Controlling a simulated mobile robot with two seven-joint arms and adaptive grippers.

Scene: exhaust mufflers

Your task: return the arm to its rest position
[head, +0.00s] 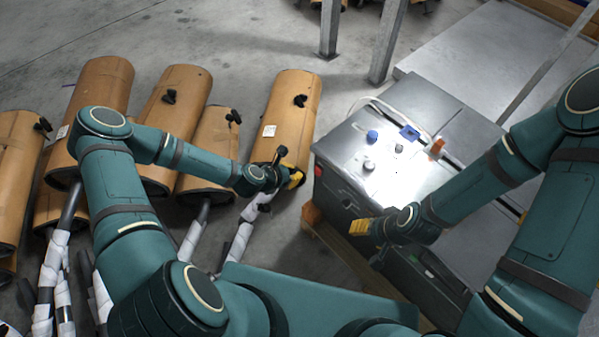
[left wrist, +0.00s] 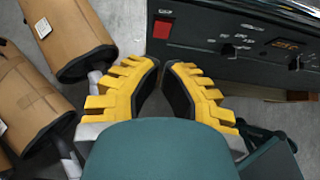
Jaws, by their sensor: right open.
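My left gripper (head: 293,179) is in the middle of the head view, just beyond the lower end of a brown muffler (head: 288,110) and left of the metal machine case. In the left wrist view its yellow toothed fingers (left wrist: 162,66) lean together at the tips, with a narrow gap showing between their dark pads. Nothing shows between them. My right gripper (head: 366,240) hangs in front of the case, near its front face. It is open, with nothing seen in it.
The metal case (head: 345,145) carries blue, grey and orange knobs and a pale cable; its dark front has a red part (left wrist: 162,29). Several brown mufflers with wrapped pipes (head: 95,90) lie at left. Grey posts (head: 388,40) stand behind. Bare floor (head: 225,30) shows at the back.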

